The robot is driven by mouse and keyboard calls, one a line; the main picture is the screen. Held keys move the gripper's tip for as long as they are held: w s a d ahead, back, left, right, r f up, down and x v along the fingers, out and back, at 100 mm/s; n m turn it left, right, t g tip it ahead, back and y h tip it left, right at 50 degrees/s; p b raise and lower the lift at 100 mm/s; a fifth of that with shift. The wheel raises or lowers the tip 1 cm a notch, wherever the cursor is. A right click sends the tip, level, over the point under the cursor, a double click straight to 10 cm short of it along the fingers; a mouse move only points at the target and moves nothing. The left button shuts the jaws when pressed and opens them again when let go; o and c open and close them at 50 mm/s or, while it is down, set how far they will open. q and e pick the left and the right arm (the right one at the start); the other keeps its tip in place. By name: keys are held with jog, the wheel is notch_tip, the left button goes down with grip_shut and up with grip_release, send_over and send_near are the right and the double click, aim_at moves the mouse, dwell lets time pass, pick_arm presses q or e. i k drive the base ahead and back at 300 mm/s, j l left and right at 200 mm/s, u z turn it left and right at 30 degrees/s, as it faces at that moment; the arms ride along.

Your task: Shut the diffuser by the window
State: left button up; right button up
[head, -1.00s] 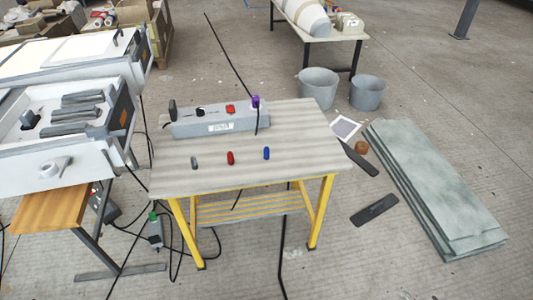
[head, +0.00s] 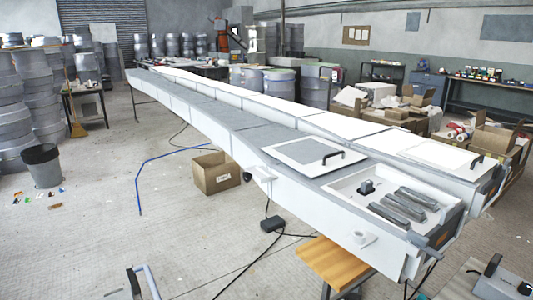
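I cannot make out a diffuser or a window in the head view. Neither of my grippers is in view. The grey power strip (head: 499,284) shows only in part at the bottom right corner, with a dark plug at its end. It lies on the workbench top (head: 461,282), which is mostly cut off by the frame edge.
A long white mould (head: 290,160) runs from back left to front right. A wooden stool (head: 333,262) stands below its near end. A cardboard box (head: 216,172), grey bucket (head: 43,164) and cables (head: 250,262) are on the floor. Open floor (head: 100,215) lies at left.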

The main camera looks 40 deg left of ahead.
aim_at(314, 155)
jog(key=u, duration=0.85)
jog(key=j+z, duration=0.35)
jog(key=i, duration=0.05)
